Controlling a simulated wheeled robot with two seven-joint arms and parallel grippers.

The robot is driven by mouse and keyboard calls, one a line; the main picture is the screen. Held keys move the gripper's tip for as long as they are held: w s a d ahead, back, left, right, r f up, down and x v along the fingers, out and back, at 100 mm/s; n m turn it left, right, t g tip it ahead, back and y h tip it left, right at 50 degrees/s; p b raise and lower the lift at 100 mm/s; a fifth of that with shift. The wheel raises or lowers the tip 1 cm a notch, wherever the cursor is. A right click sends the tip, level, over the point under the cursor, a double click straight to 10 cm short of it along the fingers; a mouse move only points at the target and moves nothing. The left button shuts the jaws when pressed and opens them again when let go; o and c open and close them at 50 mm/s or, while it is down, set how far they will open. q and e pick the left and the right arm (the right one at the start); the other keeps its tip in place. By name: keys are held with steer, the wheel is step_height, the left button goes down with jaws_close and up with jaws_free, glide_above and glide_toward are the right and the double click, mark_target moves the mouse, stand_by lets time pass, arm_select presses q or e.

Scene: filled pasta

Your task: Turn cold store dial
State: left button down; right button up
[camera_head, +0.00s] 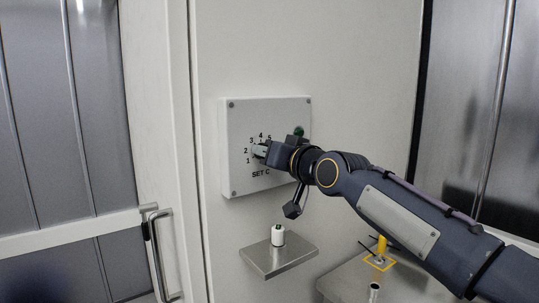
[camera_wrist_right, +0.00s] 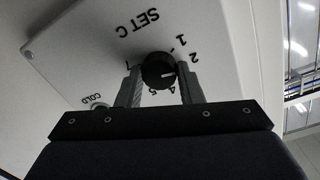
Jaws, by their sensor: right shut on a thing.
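The cold store dial (camera_wrist_right: 157,70) is a round black knob with a white mark on a white panel (camera_wrist_right: 88,45). My right gripper (camera_wrist_right: 160,82) is shut on the dial, one finger on each side. The white mark points right in the wrist view, between the numbers 2 and 4; the 3 is hidden behind a finger there. In the head view the panel (camera_head: 238,178) hangs on a pale wall, with numbers around the dial. My right gripper (camera_head: 262,151) covers most of the dial there. My left gripper is not in view.
A green lamp (camera_head: 299,132) sits at the panel's upper right. Below the panel, a small metal shelf (camera_head: 290,258) holds a white container (camera_head: 278,235). A metal surface with a yellow item (camera_head: 381,247) lies under my right arm. A door handle (camera_head: 158,255) is at the left.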

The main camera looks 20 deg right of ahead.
steer(key=shift+f, duration=0.15)
steer(key=o, duration=1)
steer(key=shift+c, duration=0.2)
steer(key=b+v, duration=0.2)
steer(key=v, duration=0.5)
steer(key=shift+s, duration=0.4)
steer(key=shift+d, duration=0.15)
